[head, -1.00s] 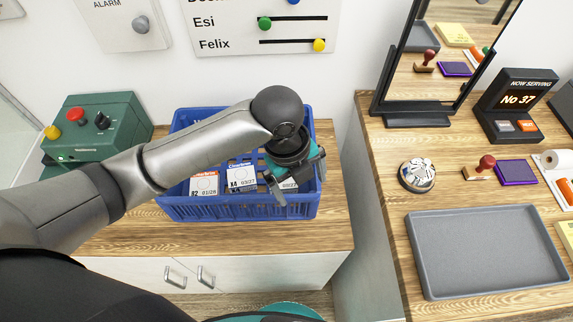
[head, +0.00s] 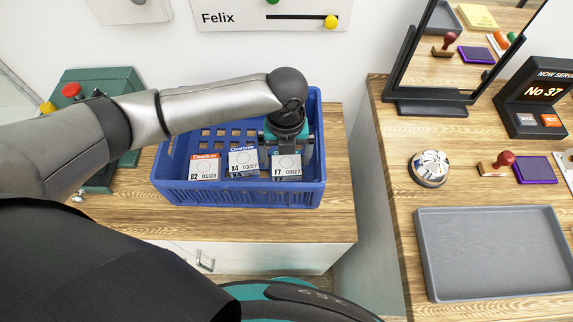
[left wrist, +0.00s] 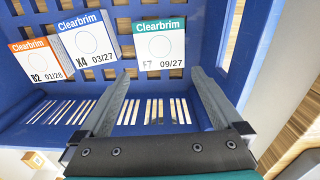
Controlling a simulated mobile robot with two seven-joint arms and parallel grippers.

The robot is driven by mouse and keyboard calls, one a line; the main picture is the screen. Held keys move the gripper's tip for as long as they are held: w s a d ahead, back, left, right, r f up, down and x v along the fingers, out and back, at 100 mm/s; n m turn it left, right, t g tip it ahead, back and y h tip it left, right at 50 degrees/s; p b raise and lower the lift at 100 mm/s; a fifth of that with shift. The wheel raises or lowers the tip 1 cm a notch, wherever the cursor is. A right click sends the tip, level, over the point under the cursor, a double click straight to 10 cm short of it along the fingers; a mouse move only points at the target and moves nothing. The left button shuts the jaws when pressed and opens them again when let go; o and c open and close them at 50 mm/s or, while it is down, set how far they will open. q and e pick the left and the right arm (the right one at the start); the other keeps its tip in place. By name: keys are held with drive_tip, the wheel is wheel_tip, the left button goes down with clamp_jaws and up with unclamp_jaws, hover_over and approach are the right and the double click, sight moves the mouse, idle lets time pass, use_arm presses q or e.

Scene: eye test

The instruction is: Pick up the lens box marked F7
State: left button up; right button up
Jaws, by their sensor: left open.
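The lens box F7 (head: 287,168) is white with a teal Clearbrim band and reads 09/27. It lies rightmost in a row in a blue crate (head: 240,196), and shows in the left wrist view (left wrist: 160,46). Box X4 (head: 243,163), blue-banded, and box B2 (head: 204,168), orange-banded, lie to its left. My left gripper (head: 290,146) is over the crate at the far side of F7. In the left wrist view its open fingers (left wrist: 160,73) point towards F7, one towards each side, with nothing held. Whether they touch it is unclear. My right gripper is out of view.
The crate walls stand close around the gripper. A green control box (head: 85,80) is left of the crate, partly behind my arm. On the right counter are a grey tray (head: 490,255), a bell (head: 429,167), a stamp (head: 500,162) and a mirror (head: 465,55).

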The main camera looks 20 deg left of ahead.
sight(287, 172)
use_arm(q)
wheel_tip(287, 172, down, 6)
drive_tip(key=shift+s+d+b, duration=0.1)
drive_tip(key=shift+d+b, duration=0.05)
drive_tip(key=shift+b, duration=0.45)
drive_tip(key=shift+c, duration=0.4)
drive_tip(key=shift+r, duration=0.1)
drive_tip(key=c, duration=1)
